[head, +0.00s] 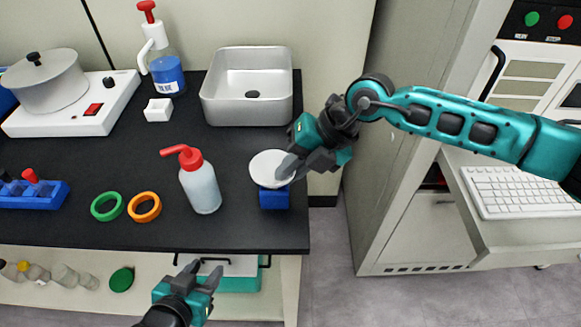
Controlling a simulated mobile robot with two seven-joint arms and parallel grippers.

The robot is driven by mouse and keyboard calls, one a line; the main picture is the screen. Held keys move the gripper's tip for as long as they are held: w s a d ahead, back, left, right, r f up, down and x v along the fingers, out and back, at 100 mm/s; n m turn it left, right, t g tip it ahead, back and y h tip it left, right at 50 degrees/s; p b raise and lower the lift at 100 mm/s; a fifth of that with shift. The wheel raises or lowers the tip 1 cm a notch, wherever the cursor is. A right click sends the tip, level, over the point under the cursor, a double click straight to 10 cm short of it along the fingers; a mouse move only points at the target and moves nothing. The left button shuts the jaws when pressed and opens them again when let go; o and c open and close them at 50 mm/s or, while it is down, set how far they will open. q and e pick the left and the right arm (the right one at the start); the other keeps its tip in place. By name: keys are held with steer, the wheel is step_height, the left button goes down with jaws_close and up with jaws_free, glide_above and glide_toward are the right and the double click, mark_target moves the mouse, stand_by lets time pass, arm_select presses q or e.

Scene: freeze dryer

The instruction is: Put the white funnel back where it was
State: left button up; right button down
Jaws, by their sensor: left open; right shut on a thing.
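The white funnel (268,168) shows as a round white disc near the right front of the black bench (110,232). It is at the top of a small blue block or holder (273,198); I cannot tell whether it rests on it or is just above it. My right gripper (290,166) reaches in from the right and is shut on the funnel's right edge. The funnel's lower part is hidden. My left gripper (201,275) is open and empty, low in front of the bench's front edge.
A wash bottle (202,188) with a red cap stands left of the funnel. Orange (144,207) and green (106,207) rings lie further left. A grey sink (247,86) and a pump bottle (164,70) are behind. A keyboard (520,190) lies at the right.

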steer(key=c, duration=1.7)
jaws_free()
steer(key=shift+f, duration=0.1)
steer(key=o, duration=0.5)
